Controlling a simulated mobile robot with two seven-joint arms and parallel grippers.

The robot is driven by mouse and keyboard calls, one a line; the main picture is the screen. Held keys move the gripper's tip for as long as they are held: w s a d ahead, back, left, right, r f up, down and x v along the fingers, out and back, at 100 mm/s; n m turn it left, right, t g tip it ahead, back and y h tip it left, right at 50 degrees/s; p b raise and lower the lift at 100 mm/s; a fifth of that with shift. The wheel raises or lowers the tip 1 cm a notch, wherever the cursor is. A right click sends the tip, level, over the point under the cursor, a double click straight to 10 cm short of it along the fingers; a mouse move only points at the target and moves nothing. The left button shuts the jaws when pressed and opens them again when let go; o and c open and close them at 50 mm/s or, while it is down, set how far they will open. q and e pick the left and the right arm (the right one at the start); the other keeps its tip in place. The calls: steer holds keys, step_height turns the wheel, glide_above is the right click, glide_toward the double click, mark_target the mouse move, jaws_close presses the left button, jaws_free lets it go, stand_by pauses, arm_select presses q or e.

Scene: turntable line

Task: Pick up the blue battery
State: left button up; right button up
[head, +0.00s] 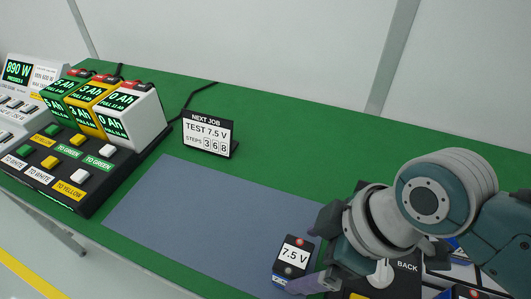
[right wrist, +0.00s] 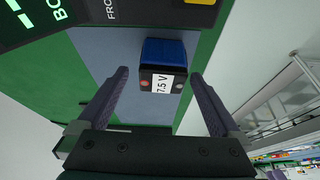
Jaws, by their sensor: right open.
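The blue battery (head: 290,262) stands near the front right of the grey-blue mat, with a dark top and a white 7.5 V label. In the right wrist view the battery (right wrist: 165,52) shows its blue body, dark end and label. My right gripper (head: 313,250) is open, just right of the battery in the head view. In the right wrist view its fingers (right wrist: 160,76) are spread wide, one toward each side of the battery, with visible gaps. The battery is not gripped. My left gripper is not in view.
The mat (head: 200,205) is otherwise clear. A NEXT JOB sign (head: 207,134) reading TEST 7.5 V stands behind it. A dark panel marked BACK (head: 407,267) lies right, partly hidden by my arm. A button console (head: 62,172) with yellow, green and white units stands left.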

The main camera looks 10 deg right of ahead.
mark_target(302, 259)
steer(key=b+x, duration=0.1)
steer(key=x, duration=0.4)
steer(key=shift+s+a+f+b, duration=0.1)
steer(key=shift+s+a+b, duration=0.1)
steer(key=shift+b, duration=0.15)
steer(key=shift+c, duration=0.2)
steer(key=shift+c, duration=0.9)
steer(key=c, duration=1.3)
jaws_close()
steer(key=shift+r, duration=0.2)
